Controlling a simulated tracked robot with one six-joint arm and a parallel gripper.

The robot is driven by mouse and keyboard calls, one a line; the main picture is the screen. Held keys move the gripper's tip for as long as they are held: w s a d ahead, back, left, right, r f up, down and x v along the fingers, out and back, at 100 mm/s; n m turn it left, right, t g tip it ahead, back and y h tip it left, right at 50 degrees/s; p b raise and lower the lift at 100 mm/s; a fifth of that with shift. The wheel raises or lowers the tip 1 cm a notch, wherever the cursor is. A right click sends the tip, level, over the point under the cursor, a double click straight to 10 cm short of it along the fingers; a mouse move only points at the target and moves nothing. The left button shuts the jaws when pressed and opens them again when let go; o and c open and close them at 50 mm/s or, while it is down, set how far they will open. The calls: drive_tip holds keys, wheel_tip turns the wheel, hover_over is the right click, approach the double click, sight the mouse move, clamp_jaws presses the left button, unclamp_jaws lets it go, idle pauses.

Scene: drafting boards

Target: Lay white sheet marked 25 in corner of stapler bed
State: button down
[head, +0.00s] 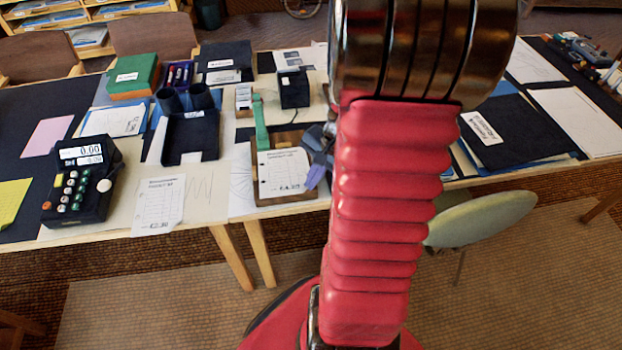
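A stapler with a green arm (260,124) and a wooden bed (254,190) stands at the front edge of the table, left of my arm. A white printed sheet (284,172) lies over the bed; its bottom figures are too small to read surely. My gripper (318,172) is at this sheet's right edge, with a purple-grey finger over or against it. Whether the fingers are shut on the sheet cannot be told. Another white printed sheet (158,206) lies left of the stapler, its lower end at the table edge. My red arm hides the table right of the gripper.
A black calculator (84,185) stands at the left. A dark folder (510,131) lies right of my arm. A green-grey stool seat (480,218) is in front of the table.

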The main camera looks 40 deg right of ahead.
drive_tip(key=c, duration=2)
unclamp_jaws()
drive_tip(key=shift+r, duration=0.1)
drive_tip(key=v, duration=1.3)
drive_tip(key=shift+s+r, duration=0.15)
drive_tip(key=shift+r, duration=0.1)
